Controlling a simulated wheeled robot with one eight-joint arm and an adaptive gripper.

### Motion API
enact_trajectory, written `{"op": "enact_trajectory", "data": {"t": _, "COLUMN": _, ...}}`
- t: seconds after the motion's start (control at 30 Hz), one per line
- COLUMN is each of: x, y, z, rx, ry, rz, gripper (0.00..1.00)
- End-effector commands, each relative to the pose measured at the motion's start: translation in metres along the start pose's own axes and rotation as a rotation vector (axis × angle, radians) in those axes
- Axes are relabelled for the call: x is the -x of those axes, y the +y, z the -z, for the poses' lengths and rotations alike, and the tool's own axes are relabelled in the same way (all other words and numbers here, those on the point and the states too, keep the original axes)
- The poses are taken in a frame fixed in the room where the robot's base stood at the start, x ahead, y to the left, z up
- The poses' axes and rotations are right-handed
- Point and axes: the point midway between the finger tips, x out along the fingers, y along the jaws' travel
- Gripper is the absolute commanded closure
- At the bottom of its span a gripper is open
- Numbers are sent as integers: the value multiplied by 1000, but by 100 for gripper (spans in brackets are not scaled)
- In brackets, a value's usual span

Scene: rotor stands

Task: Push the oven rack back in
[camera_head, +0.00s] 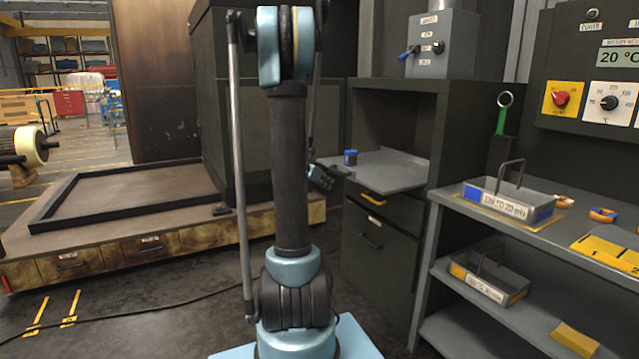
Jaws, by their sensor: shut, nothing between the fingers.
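The grey oven rack (392,175) sticks out of the open dark oven compartment (390,115) toward the left. A small blue and reddish-brown object (350,157) stands on the rack near its outer end. My gripper (327,180) is shut and empty at the rack's outer end, close to its narrow front tab. I cannot tell whether it touches the rack. My own arm stands in front and hides part of the view left of the gripper.
Below the rack is a dark drawer cabinet (380,236). At right, a grey shelf (575,236) holds labelled trays (507,203). A control panel (597,75) hangs above it. At left is a low platform (130,197) with drawers. A black cable (150,309) lies on the floor.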

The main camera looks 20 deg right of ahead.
Motion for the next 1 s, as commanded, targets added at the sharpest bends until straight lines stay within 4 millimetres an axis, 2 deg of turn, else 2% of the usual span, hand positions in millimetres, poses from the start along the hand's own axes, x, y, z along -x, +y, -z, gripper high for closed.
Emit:
{"op": "enact_trajectory", "data": {"t": 0.1, "x": -18, "y": 0, "z": 0, "rx": -1, "ry": 0, "rz": 2, "gripper": 100}}
{"op": "enact_trajectory", "data": {"t": 0.4, "x": -35, "y": -1, "z": -29, "rx": -1, "ry": 0, "rz": 1, "gripper": 100}}
{"op": "enact_trajectory", "data": {"t": 1.0, "x": -38, "y": 2, "z": -33, "rx": 2, "ry": 0, "rz": -4, "gripper": 100}}
